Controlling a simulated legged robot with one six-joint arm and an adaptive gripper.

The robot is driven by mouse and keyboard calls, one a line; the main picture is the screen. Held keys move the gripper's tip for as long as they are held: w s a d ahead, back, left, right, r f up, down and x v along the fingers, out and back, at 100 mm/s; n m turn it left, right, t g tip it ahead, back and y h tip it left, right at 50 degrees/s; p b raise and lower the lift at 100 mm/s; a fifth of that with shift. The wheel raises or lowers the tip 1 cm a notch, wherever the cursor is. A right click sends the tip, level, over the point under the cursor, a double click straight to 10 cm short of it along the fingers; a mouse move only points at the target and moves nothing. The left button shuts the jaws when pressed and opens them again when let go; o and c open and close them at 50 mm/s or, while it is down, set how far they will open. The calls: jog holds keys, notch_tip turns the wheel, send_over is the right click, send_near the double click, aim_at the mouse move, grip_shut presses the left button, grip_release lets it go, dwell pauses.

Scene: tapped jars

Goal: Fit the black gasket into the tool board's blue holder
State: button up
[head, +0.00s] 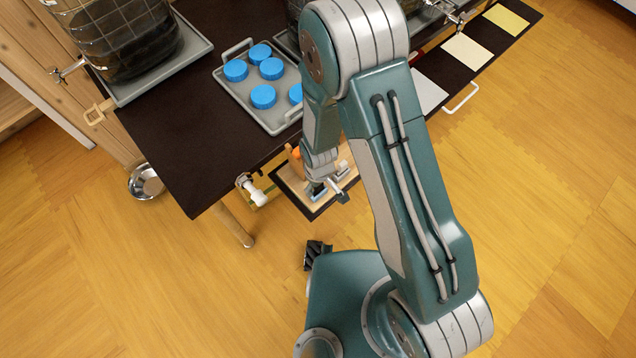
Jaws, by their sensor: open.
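My gripper (330,190) is small in the head view, at the end of my arm, low beside the near edge of the dark table. It is open, with its fingers over a light wooden tool board (290,181). A small blue patch on the board, apparently the blue holder (318,196), shows right by the fingers. My gripper and arm hide part of the board. I cannot make out the black gasket; dark spots near the fingers are too small to tell from the fingertips.
Coloured cards (466,51) lie at the right. A metal bowl (146,182) sits at the left. Open wooden floor (540,190) lies right.

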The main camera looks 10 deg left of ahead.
jog(key=shift+r, duration=2.25)
dwell(0.4)
notch_tip(320, 180, up, 12)
dwell(0.6)
dwell(0.9)
jog(key=d+r+m+t, duration=0.1)
jog(key=d+r+m, duration=0.1)
jog(key=d+r, duration=0.45)
jog(key=d+r+m+t, duration=0.1)
jog(key=d+r+m, duration=0.25)
jog(key=r, duration=0.55)
jog(key=s+d+r+m+t, duration=0.3)
jog(key=s+d+r+m, duration=0.1)
jog(key=s+d+r, duration=0.4)
jog(key=shift+s+d+r+t, duration=0.2)
jog(key=shift+d+r+t, duration=0.1)
jog(key=shift+d+r, duration=0.85)
jog(key=shift+m, duration=0.25)
